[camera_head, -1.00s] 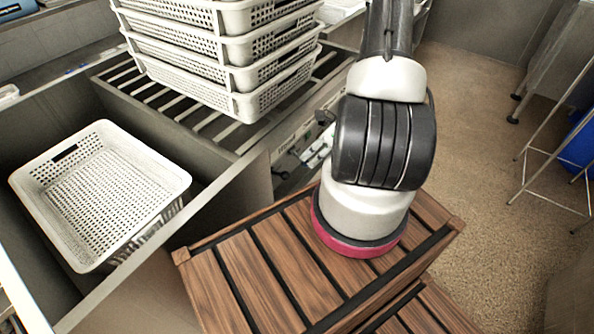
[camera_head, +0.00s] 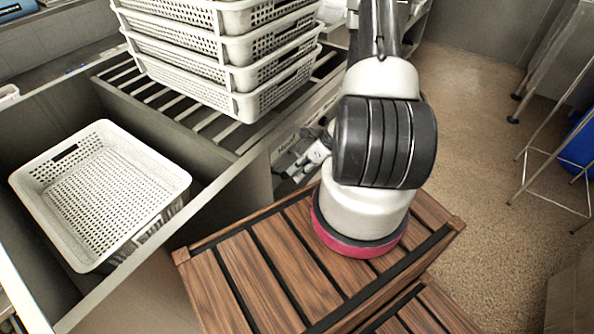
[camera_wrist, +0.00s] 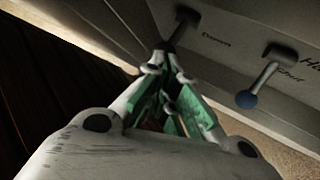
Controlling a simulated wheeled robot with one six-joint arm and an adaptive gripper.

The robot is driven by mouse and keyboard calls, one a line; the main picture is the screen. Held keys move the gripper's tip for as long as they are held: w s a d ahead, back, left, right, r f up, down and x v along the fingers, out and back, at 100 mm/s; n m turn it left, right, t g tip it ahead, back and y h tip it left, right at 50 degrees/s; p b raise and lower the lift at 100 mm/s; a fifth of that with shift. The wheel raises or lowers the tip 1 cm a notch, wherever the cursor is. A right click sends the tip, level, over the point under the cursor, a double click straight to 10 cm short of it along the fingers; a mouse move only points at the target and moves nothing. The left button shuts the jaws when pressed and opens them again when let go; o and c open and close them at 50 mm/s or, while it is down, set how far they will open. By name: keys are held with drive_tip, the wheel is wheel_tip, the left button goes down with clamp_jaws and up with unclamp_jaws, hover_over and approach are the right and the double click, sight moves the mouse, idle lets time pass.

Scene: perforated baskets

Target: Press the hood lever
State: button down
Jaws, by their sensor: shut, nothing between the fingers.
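In the wrist view a grey panel carries two levers. The right lever (camera_wrist: 265,75) has a dark mount, a light rod and a blue ball end; the partly cut-off lettering beside it seems to begin "Ho". The left lever (camera_wrist: 183,30) is dark, with a small label beside it, perhaps "Down". My gripper (camera_wrist: 168,65) is shut and empty, its green-padded fingers together. Its tips are close to the left lever's lower end; I cannot tell if they touch. The right lever is apart from the fingers. In the head view part of my gripper (camera_head: 316,150) shows beside the panel.
A stack of white perforated baskets (camera_head: 240,105) stands on a slatted rack (camera_head: 175,105). Another white basket (camera_head: 160,175) sits in the sink-like bay at left. A slatted wooden step (camera_head: 240,275) is beneath my arm. Open floor (camera_head: 475,150) lies to the right.

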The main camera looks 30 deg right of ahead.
drive_tip(key=shift+s+f+t, duration=0.1)
drive_tip(key=shift+f+t, duration=0.2)
drive_tip(key=shift+s+d+f+t+y, duration=0.1)
drive_tip(key=shift+f+t+y, duration=0.2)
drive_tip(key=shift+f, duration=0.05)
drive_tip(key=f+n+t+y, duration=0.1)
drive_tip(key=f+t, duration=0.1)
drive_tip(key=f+n+t+y, duration=0.1)
drive_tip(key=f+t, duration=0.1)
drive_tip(key=f, duration=0.1)
drive_tip(key=shift+s+y, duration=0.2)
drive_tip(key=shift+y, duration=0.1)
drive_tip(key=shift+d+r, duration=0.1)
drive_tip(key=shift+r, duration=0.1)
drive_tip(key=shift+r, duration=0.6)
drive_tip(key=shift+d, duration=0.1)
